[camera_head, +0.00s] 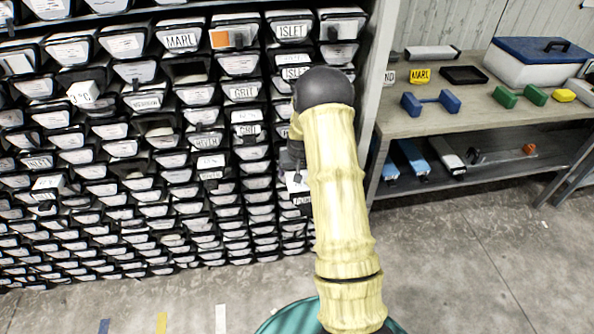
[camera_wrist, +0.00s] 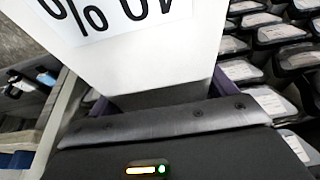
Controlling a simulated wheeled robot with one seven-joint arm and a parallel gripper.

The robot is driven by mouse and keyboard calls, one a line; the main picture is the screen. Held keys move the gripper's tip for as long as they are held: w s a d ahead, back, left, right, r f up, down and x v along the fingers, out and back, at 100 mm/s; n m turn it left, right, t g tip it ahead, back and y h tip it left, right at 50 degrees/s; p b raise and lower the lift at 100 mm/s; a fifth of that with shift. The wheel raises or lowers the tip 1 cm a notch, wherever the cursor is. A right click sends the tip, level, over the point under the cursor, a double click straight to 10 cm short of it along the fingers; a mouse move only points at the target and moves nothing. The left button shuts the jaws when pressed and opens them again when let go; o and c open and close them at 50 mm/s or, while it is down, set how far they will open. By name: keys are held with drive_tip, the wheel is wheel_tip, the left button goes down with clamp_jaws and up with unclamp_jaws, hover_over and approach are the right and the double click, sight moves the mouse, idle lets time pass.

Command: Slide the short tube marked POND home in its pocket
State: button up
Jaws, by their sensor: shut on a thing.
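My gripper (camera_wrist: 165,92) is shut on a white, box-like tube (camera_wrist: 180,58) in the wrist view. The tube's label has large black characters, cut off by the top edge, so I cannot read the full word. In the head view my gripper (camera_head: 291,158) is mostly hidden behind my yellow arm, close against the right column of the rack. A white end (camera_head: 297,182) shows just below it, probably the held tube. Whether the tube is inside a pocket is hidden.
The rack of dark pockets (camera_head: 207,143) with white-labelled ends fills the left. Its pale upright post (camera_head: 374,90) stands just right of my arm. Beyond it is a bench (camera_head: 440,118) with dumbbell-shaped blocks and a blue-lidded box (camera_head: 535,62). The floor in front is mostly clear.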

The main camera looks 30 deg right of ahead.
drive_tip(key=shift+w+d+r, duration=0.1)
drive_tip(key=shift+w+d, duration=0.2)
drive_tip(key=shift+w, duration=0.7)
drive_tip(key=shift+w+d, duration=0.3)
drive_tip(key=shift+w, duration=0.75)
drive_tip(key=shift+w+d+r, duration=0.1)
drive_tip(key=shift+w+d, duration=0.2)
drive_tip(key=shift+w, duration=0.7)
idle(0.6)
drive_tip(key=o, duration=1.8)
drive_tip(key=shift+f, duration=0.1)
drive_tip(key=shift+r, duration=0.25)
drive_tip(key=v, duration=0.4)
drive_tip(key=shift+s+a+r+b, duration=0.15)
drive_tip(key=shift+s+r+b, duration=0.1)
drive_tip(key=shift+s+b, duration=0.1)
drive_tip(key=s+a, duration=0.1)
drive_tip(key=s, duration=0.2)
drive_tip(key=s+a+b, duration=0.1)
drive_tip(key=s, duration=0.3)
drive_tip(key=s+a+b, duration=0.1)
drive_tip(key=s, duration=0.3)
drive_tip(key=shift+s+a+f, duration=0.15)
drive_tip(key=shift+s, duration=0.1)
